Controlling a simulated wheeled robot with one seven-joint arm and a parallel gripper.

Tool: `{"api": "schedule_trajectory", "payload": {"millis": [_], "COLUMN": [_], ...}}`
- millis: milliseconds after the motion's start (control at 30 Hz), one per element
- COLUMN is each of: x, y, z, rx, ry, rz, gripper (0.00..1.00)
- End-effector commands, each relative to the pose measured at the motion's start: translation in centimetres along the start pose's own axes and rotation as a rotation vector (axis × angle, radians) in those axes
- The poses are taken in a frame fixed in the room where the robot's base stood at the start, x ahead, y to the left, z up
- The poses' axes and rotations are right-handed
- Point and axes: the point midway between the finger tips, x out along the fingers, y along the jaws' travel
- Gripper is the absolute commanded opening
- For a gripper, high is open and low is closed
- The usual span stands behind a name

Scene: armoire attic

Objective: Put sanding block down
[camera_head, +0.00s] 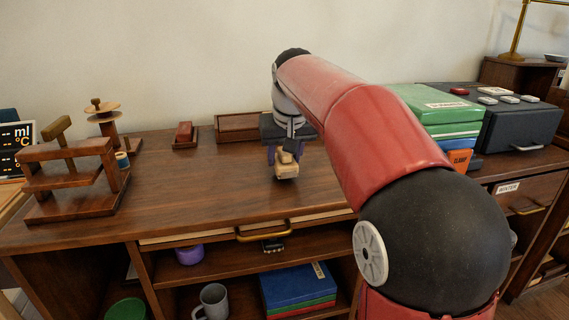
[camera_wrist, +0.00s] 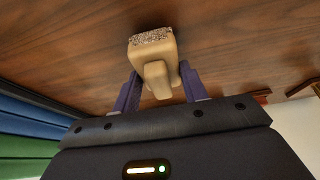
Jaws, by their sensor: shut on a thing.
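The sanding block (camera_head: 286,166) is a small tan block with a dark, rough gritty face. It is in my gripper (camera_head: 285,152), over the middle of the wooden desk top. In the wrist view the sanding block (camera_wrist: 155,62) sits between the two purple fingers of my gripper (camera_wrist: 157,88), which are shut on it. Its speckled face points away from the palm. The wooden top (camera_wrist: 70,55) lies close beyond it. I cannot tell whether the block touches the top.
A wooden stand (camera_head: 70,180) and a spool holder (camera_head: 104,115) are at left. A small red block on a base (camera_head: 185,135) and a wooden tray (camera_head: 240,127) stand at the back. Green boxes (camera_head: 440,110) and a dark case (camera_head: 515,125) are at right. The desk's left-middle is clear.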

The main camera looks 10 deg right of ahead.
Motion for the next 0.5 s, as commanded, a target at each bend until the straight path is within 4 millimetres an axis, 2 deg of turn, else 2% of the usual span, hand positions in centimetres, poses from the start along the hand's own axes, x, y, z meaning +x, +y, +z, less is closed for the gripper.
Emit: {"api": "schedule_trajectory", "payload": {"millis": [100, 500], "x": [1.17, 1.62], "y": [0.0, 0.0], "z": [0.54, 0.7], "rx": [0.0, 0.0], "ry": [0.001, 0.001], "rz": [0.0, 0.0], "gripper": [0.25, 0.25]}}
